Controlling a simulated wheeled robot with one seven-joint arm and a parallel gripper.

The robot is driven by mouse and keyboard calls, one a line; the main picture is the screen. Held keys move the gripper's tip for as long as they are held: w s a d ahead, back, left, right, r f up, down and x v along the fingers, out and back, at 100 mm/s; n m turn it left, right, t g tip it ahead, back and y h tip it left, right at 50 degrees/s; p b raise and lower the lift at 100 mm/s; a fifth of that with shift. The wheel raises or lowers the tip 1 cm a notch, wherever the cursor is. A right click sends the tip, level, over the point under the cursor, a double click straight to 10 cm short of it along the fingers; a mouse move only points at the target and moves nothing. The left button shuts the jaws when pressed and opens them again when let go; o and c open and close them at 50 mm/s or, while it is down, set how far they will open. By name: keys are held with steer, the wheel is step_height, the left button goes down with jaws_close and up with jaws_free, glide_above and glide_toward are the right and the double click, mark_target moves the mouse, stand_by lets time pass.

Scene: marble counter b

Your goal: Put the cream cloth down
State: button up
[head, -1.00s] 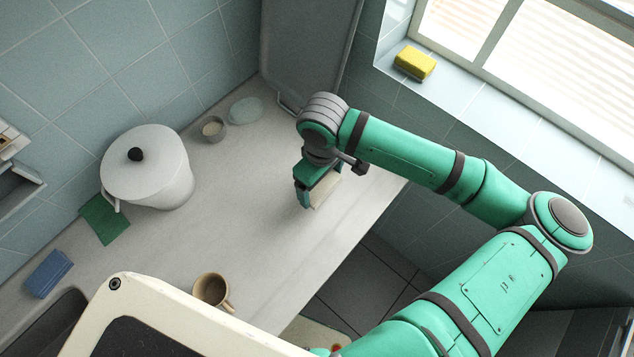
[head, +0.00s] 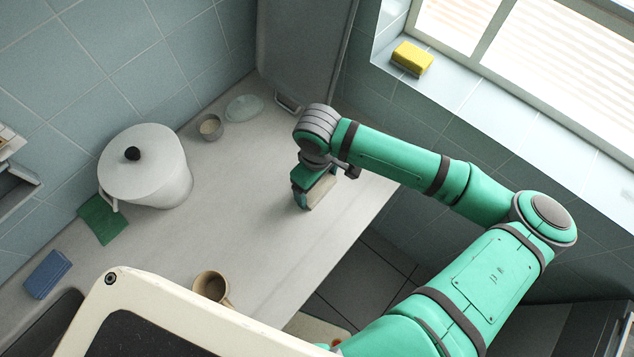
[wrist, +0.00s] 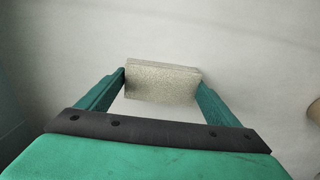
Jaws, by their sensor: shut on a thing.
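The cream cloth (wrist: 162,82) is a pale folded block between the two green fingers of my gripper (wrist: 160,88) in the wrist view. My gripper is shut on it, with a finger against each end. In the head view my gripper (head: 306,202) points down at the counter's right part, and the cloth (head: 322,190) shows partly behind a finger. The cloth is at or just above the counter (head: 255,220); I cannot tell whether it touches.
A white lidded pot (head: 148,175), a green cloth (head: 103,219) and a blue sponge (head: 47,274) are at the left. A small cup (head: 210,127) and a pale dish (head: 244,108) stand behind. A tan mug (head: 211,287) is near the front edge. The counter's middle is clear.

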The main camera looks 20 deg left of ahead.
mark_target(318, 186)
steer(key=shift+f, duration=0.55)
steer(key=o, duration=1.2)
steer(key=shift+d, duration=0.1)
steer(key=shift+s, duration=0.1)
steer(key=shift+r, duration=0.5)
step_height(318, 186, up, 12)
steer(key=shift+r, duration=0.2)
